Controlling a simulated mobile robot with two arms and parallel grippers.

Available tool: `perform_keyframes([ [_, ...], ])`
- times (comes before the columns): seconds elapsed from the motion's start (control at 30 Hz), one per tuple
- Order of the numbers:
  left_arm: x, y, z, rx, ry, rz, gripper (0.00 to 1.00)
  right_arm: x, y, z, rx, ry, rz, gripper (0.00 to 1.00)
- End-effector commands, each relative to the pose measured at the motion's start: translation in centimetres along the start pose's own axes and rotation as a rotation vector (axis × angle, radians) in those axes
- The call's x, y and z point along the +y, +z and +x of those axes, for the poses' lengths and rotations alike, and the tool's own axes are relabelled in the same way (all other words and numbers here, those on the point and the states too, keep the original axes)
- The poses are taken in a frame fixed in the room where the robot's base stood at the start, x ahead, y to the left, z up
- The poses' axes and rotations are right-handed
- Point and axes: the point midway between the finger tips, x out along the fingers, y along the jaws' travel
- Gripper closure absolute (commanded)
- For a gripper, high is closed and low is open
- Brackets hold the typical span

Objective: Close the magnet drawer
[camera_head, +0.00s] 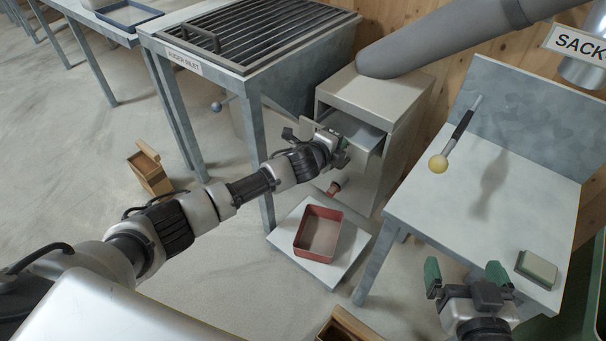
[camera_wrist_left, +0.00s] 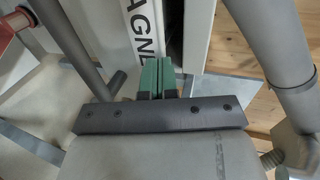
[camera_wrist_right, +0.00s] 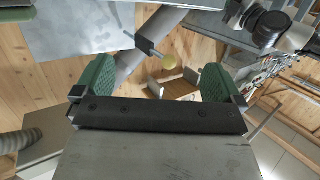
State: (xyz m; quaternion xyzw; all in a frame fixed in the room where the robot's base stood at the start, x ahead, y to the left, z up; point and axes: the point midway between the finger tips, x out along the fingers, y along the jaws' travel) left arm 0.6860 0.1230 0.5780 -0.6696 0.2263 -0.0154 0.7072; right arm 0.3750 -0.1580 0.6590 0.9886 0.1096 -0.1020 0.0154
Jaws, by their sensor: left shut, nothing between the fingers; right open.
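The magnet drawer (camera_head: 357,130) stands out from the upper front of a beige cabinet (camera_head: 388,95). In the left wrist view its white labelled front (camera_wrist_left: 145,30) shows, with a dark gap beside it, so the drawer is partly open. My left gripper (camera_head: 342,152) is at the drawer front. In the left wrist view its green fingers (camera_wrist_left: 157,78) are shut together with nothing between them, close to the front's edge. I cannot tell whether they touch it. My right gripper (camera_head: 465,274) is open and empty near the right table's front edge; its spread fingers show in the right wrist view (camera_wrist_right: 158,80).
A red tray (camera_head: 301,243) sits on a low platform below the cabinet. A table (camera_head: 430,200) at right holds a green-and-white block (camera_head: 536,268) and a yellow-balled rod (camera_head: 438,163). A grated table (camera_head: 190,50) stands left of the cabinet. A grey pipe (camera_head: 440,38) crosses above.

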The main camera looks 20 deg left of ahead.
Motion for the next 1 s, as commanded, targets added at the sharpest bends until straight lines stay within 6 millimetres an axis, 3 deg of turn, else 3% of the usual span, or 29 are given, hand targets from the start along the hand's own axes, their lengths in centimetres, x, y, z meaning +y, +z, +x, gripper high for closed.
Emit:
perform_keyframes([
  [0.1,-0.7,-0.1,2.4,0.000,-0.003,0.001,1.00,-0.3,-1.4,0.3,0.133,-0.008,0.002,0.01],
  [0.4,-1.9,-0.1,6.3,0.000,-0.002,0.002,1.00,-1.1,-5.8,-0.5,0.491,-0.028,0.010,0.01],
  [0.63,-2.4,0.0,7.7,0.000,-0.001,0.001,1.00,-1.4,-7.6,-1.4,0.647,-0.037,0.016,0.01],
  [1.0,-2.8,0.0,8.0,-0.001,-0.004,0.001,1.00,-1.4,-8.1,-1.8,0.685,-0.039,0.018,0.01],
])
